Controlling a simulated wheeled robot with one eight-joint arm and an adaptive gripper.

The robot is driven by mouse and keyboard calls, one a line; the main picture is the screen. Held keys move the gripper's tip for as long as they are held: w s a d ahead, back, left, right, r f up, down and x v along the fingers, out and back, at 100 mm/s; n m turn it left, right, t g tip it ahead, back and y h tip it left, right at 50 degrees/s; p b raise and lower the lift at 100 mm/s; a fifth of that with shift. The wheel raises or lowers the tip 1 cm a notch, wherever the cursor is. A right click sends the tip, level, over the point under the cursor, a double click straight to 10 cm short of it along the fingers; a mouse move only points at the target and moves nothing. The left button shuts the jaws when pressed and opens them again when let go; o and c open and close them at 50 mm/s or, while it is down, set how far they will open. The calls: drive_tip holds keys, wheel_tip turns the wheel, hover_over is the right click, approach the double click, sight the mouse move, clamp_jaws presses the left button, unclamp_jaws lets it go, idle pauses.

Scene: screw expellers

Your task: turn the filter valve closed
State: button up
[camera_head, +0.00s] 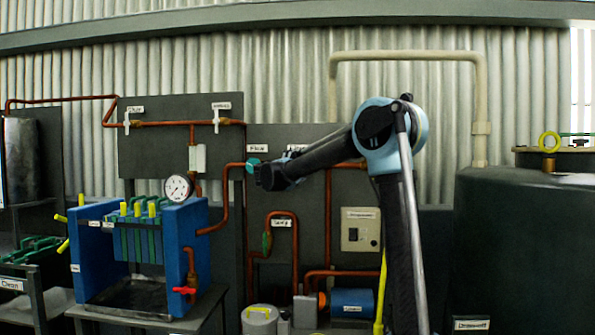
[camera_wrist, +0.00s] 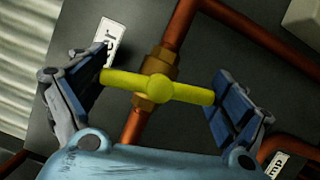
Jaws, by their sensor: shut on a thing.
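The filter valve has a yellow bar handle (camera_wrist: 190,93) on a brass body (camera_wrist: 160,66) in the wrist view. The handle lies crosswise to the copper pipe (camera_wrist: 178,28). A white label (camera_wrist: 110,40), partly covered by a finger and ending in "er", sits beside it. My gripper (camera_wrist: 158,82) is shut on the handle, with one finger at each end of the bar. In the head view my gripper (camera_head: 264,174) is at the dark panel, below the small labels, and the valve handle is hidden by my arm.
Copper pipes cross the dark panel close around my gripper. A blue filter press (camera_head: 176,250) with a pressure gauge (camera_head: 178,188) stands to the left. A control box (camera_head: 360,229) and dark tank (camera_head: 520,250) are right.

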drive_tip(key=shift+s+d+f+m+g, duration=0.15)
drive_tip(key=shift+m+g, duration=0.25)
drive_tip(key=shift+m, duration=0.7)
drive_tip(key=o, duration=0.8)
drive_tip(key=shift+f, duration=0.1)
drive_tip(key=shift+s+a, duration=0.3)
drive_tip(key=v, duration=1)
drive_tip(key=shift+s, duration=0.4)
